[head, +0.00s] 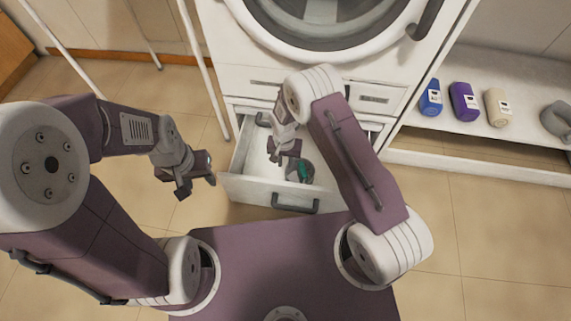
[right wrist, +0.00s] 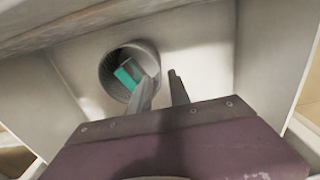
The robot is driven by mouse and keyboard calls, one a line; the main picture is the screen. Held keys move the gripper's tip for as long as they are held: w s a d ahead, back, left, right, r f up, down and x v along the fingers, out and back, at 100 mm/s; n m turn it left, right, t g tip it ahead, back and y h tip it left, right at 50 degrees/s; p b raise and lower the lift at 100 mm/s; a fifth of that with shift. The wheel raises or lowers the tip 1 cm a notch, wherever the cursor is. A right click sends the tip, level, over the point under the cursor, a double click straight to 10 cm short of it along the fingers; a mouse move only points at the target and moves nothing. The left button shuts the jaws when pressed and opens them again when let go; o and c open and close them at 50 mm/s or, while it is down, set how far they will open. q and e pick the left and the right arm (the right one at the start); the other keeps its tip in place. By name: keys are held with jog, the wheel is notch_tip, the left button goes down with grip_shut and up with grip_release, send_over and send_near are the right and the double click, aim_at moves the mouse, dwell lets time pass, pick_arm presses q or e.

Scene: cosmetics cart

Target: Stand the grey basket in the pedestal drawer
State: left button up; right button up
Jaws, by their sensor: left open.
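The grey basket (head: 307,177) stands in the open pedestal drawer (head: 245,188) under the washing machine, near the drawer's front, with a teal item inside it. In the right wrist view, the basket (right wrist: 113,84) shows its round mouth from above. My right gripper (head: 280,160) is over the drawer, beside the basket. Its fingers (right wrist: 163,76) are apart, with bare drawer floor between them; one overlaps the basket's rim in the picture and the other is outside it. Whether either touches the rim cannot be told. My left gripper (head: 198,187) is open and empty, left of the drawer.
The washing machine (head: 232,62) stands behind the drawer. A white shelf (head: 520,100) at right holds a blue bottle (head: 430,98), a purple bottle (head: 464,102), a beige bottle (head: 497,107) and a grey object (head: 558,121). Thin white rack posts (head: 203,75) stand at left.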

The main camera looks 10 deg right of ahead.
jog(key=shift+r, duration=0.5)
jog(key=shift+d+r, duration=0.1)
jog(key=shift+r, duration=0.2)
jog(key=s+d+r+n, duration=0.15)
jog(key=d+r, duration=0.25)
jog(key=r, duration=0.4)
jog(key=s+d+r, duration=0.3)
jog(key=r, duration=0.4)
jog(key=s+d+r, duration=0.2)
jog(key=s+r, duration=0.1)
jog(key=s, duration=0.2)
jog(key=s+d+r+n+t, duration=0.1)
jog(key=s+d+r, duration=0.1)
jog(key=s, duration=0.3)
jog(key=shift+s+d+r, duration=0.2)
jog(key=shift+d+r, duration=0.15)
jog(key=shift+r, duration=0.3)
jog(key=shift+n, duration=0.25)
